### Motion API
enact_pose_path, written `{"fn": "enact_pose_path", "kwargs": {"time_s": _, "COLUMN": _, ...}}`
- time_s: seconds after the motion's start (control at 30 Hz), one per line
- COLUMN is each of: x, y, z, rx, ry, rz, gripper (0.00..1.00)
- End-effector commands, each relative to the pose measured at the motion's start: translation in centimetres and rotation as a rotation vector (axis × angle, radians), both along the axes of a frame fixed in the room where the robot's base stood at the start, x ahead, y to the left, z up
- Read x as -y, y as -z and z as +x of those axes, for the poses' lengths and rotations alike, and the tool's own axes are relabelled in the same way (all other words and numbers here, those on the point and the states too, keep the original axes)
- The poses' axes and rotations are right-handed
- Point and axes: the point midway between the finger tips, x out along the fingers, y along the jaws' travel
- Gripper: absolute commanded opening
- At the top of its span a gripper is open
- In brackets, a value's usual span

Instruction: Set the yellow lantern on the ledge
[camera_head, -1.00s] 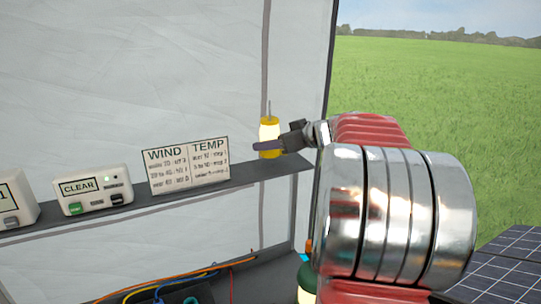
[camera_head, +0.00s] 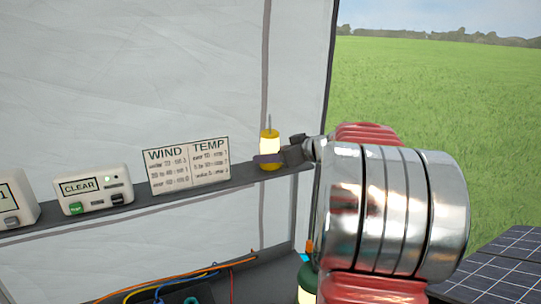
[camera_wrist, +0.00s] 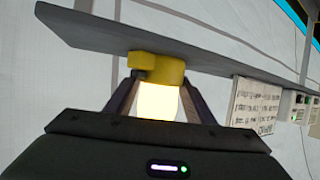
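The yellow lantern (camera_head: 269,143), with a glowing pale body and a thin rod on top, is upright over the right end of the grey ledge (camera_head: 232,180). My gripper (camera_head: 270,158) reaches in from the right and is shut on the lantern, one dark finger across its lower body. In the wrist view the lantern (camera_wrist: 158,102) sits between the two fingers, its yellow base by the ledge (camera_wrist: 100,38). The base is at or just above the ledge surface; I cannot tell whether it touches.
A WIND/TEMP card (camera_head: 187,165), a white CLEAR box (camera_head: 94,190) and another white box (camera_head: 14,197) stand left on the ledge. Below are cables (camera_head: 170,282) and a partly hidden green lantern-like object (camera_head: 307,279). A solar panel (camera_head: 510,262) is at lower right.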

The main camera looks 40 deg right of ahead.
Motion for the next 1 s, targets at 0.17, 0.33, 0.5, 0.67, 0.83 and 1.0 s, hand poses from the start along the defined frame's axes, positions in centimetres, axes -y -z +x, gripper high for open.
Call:
{"fn": "enact_pose_path", "kwargs": {"time_s": 0.17, "x": 0.0, "y": 0.0, "z": 0.0, "rx": 0.0, "ry": 0.0, "rz": 0.001, "gripper": 0.62}}
{"fn": "enact_pose_path", "kwargs": {"time_s": 0.33, "x": 0.0, "y": 0.0, "z": 0.0, "rx": 0.0, "ry": 0.0, "rz": 0.001, "gripper": 0.67}}
{"fn": "enact_pose_path", "kwargs": {"time_s": 0.5, "x": 0.1, "y": -0.1, "z": 0.0, "rx": 0.0, "ry": 0.001, "rz": 0.001, "gripper": 0.67}}
{"fn": "enact_pose_path", "kwargs": {"time_s": 0.67, "x": 0.2, "y": -0.5, "z": -0.7, "rx": 0.0, "ry": 0.004, "rz": 0.001, "gripper": 0.67}}
{"fn": "enact_pose_path", "kwargs": {"time_s": 0.83, "x": 0.4, "y": -1.4, "z": -2.7, "rx": 0.0, "ry": 0.005, "rz": -0.001, "gripper": 0.67}}
{"fn": "enact_pose_path", "kwargs": {"time_s": 1.0, "x": 0.8, "y": -2.4, "z": -5.4, "rx": 0.001, "ry": 0.005, "rz": -0.001, "gripper": 0.67}}
